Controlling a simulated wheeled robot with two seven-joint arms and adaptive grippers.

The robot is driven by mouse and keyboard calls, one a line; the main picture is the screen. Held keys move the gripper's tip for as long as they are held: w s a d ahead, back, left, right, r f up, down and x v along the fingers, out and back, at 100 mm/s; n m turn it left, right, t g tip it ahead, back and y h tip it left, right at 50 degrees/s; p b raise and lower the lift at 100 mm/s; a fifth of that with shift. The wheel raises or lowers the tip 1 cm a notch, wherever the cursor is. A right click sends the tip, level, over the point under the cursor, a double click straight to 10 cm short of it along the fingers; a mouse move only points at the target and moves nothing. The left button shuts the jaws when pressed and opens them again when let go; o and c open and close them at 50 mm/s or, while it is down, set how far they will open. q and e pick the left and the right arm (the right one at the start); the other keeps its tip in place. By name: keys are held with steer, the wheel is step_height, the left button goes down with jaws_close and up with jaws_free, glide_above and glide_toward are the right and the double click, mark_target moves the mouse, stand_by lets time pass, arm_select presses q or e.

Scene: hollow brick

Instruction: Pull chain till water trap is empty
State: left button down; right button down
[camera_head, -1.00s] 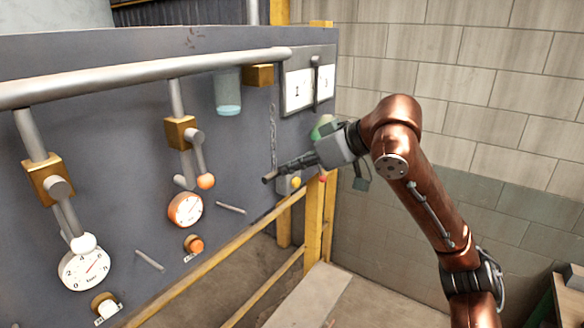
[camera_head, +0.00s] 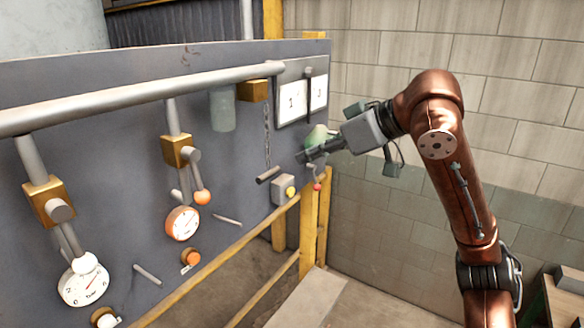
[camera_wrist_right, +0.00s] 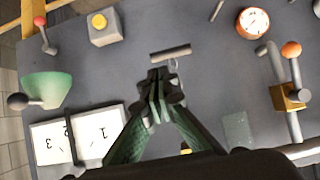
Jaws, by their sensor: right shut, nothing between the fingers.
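The chain (camera_head: 267,130) hangs from a brass block (camera_head: 252,91) on the grey panel and ends in a dark bar handle (camera_head: 268,175). The water trap (camera_head: 222,110) is a clear cup under the pipe; no blue water shows in it. It also shows pale and clear in the right wrist view (camera_wrist_right: 236,130). My right gripper (camera_head: 308,154) is shut and empty, to the right of the handle and apart from it in the head view. In the wrist view its fingertips (camera_wrist_right: 158,78) are close together, and the handle (camera_wrist_right: 170,53) lies just beyond them. My left gripper is not in view.
A grey box with a yellow button (camera_head: 284,190), a green bowl-shaped part (camera_head: 316,135) and a red-knobbed lever (camera_head: 317,186) are near my right gripper. White number cards (camera_head: 292,102) are above. Gauges (camera_head: 182,223) and valves sit left. A yellow rail (camera_head: 240,268) runs below.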

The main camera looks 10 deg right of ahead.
steer(key=v, duration=0.3)
steer(key=shift+s+d+r, duration=0.2)
steer(key=shift+s+r, duration=0.05)
